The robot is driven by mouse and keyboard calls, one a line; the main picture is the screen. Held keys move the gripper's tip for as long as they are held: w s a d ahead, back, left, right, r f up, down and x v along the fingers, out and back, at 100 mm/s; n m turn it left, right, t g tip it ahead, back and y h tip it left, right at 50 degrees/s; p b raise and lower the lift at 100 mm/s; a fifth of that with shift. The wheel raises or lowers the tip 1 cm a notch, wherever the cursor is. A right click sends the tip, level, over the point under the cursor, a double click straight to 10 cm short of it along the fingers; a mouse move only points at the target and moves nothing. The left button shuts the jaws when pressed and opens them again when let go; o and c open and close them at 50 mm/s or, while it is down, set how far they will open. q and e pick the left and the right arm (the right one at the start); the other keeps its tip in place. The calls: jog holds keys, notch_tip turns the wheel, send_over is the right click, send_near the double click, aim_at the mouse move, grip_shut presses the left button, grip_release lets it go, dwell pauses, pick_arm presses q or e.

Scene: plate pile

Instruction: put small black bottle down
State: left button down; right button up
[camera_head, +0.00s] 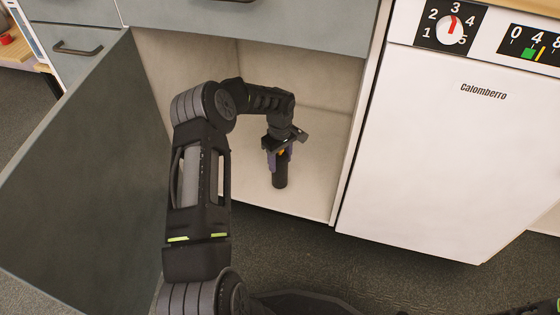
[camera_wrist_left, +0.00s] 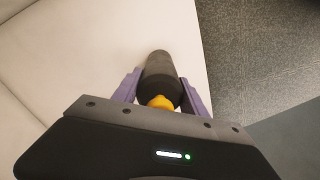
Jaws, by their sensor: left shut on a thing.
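A small black bottle (camera_head: 281,178) with a yellow top is between the purple fingers of my left gripper (camera_head: 279,158), inside the open cabinet. In the left wrist view the bottle (camera_wrist_left: 161,75) lies between the two fingers of the left gripper (camera_wrist_left: 161,90), its yellow cap (camera_wrist_left: 161,102) toward the wrist. The gripper is shut on the bottle. The bottle looks upright near the front of the cabinet floor (camera_head: 240,180). I cannot tell whether its base touches that floor. My right gripper is not in view.
The grey cabinet door (camera_head: 80,190) stands open on the left. A white dishwasher (camera_head: 450,140) stands on the right. A drawer front (camera_head: 260,20) lies above the opening. The cabinet floor around the bottle is clear. Its front edge drops to the dark carpet (camera_head: 330,265).

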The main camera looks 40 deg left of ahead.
pick_arm(q)
jog(key=c, duration=0.6)
grip_release()
jog(key=shift+f, duration=0.15)
jog(key=shift+r+p, duration=1.7)
jog(key=shift+r, duration=2.2)
